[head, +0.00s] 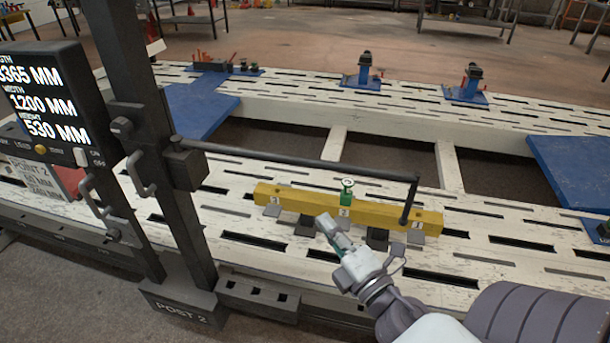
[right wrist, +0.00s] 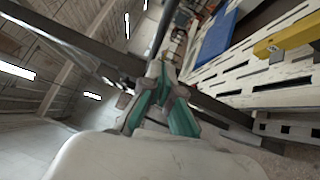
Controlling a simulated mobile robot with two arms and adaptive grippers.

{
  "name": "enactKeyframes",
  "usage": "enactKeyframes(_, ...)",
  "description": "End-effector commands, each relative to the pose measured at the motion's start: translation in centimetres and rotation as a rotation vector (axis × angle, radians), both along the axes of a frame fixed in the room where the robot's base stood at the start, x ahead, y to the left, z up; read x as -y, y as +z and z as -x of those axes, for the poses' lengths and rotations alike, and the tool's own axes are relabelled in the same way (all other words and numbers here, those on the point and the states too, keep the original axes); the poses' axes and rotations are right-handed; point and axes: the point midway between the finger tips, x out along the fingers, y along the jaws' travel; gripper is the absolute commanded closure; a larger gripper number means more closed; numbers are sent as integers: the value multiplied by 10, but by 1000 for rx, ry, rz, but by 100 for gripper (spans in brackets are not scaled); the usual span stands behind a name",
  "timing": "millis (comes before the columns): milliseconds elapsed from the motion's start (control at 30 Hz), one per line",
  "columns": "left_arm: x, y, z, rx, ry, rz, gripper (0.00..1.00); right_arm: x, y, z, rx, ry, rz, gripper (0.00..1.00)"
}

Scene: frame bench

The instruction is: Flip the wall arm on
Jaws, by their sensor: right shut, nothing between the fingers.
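A black arm (head: 300,157) juts out to the right from a dark post (head: 160,130), with its end bent down at a yellow beam (head: 400,213). On the post's left hangs a display box (head: 45,100) with lit figures. A yellow button (head: 40,149) and a small white switch (head: 81,157) sit on its lower edge; the lettering beside the switch is too small to read surely. My right gripper (head: 328,225) is shut and empty, in front of the yellow beam, well right of the box. It also shows in the right wrist view (right wrist: 164,75). My left gripper is out of view.
A slotted white frame bench (head: 480,265) fills the middle, with blue plates (head: 200,105) and blue clamps (head: 363,75) on it. A green piece (head: 347,188) stands on the yellow beam. The post and its handles (head: 140,175) stand between my right gripper and the box.

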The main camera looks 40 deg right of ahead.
Motion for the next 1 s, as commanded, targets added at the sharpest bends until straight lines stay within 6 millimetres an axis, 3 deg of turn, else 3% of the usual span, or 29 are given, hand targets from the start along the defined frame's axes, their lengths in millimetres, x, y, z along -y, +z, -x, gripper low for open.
enactKeyframes(167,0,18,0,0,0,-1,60,1,9,-21,3,1,0,100)
enactKeyframes(567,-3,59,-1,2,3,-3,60,9,20,-102,1,-1,0,100)
enactKeyframes(800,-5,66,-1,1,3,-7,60,33,21,-119,-1,-1,0,100)
enactKeyframes(1000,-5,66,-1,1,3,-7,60,37,22,-123,0,0,-1,100)
